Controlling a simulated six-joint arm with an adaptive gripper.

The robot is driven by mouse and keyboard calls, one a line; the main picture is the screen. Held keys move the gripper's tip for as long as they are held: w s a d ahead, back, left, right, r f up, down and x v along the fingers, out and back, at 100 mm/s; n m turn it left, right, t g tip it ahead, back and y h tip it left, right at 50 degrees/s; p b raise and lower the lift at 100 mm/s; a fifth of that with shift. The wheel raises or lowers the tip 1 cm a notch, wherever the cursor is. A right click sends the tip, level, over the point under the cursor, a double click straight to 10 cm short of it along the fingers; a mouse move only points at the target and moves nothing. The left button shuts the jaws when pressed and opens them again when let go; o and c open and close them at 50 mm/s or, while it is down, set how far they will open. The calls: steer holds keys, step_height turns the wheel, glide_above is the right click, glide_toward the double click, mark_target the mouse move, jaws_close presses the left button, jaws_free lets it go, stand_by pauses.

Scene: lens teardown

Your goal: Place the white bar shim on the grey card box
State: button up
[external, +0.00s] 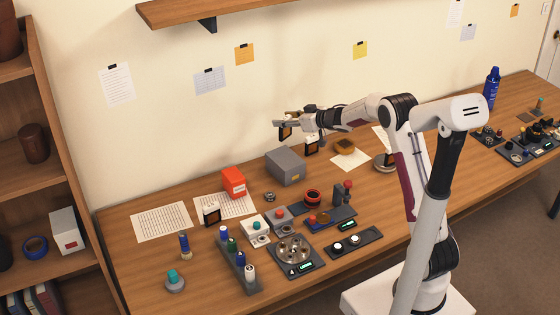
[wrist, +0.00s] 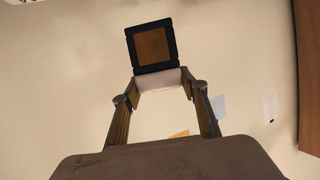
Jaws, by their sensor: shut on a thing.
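The grey card box (external: 285,166) stands on the desk near the wall, with a small yellow label.
Several small tools and dark trays crowd the desk's front, including a round metal tray (external: 293,250). A shelf (external: 215,12) overhangs above.

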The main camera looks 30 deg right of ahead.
mark_target(287, 131)
steer(key=shift+f, duration=2.65)
steer(key=shift+f, duration=1.9)
steer(key=shift+f, duration=0.15)
steer(key=o, duration=1.1)
steer(key=shift+r, duration=0.25)
steer(key=shift+v, duration=6)
steer(key=shift+r, duration=0.1)
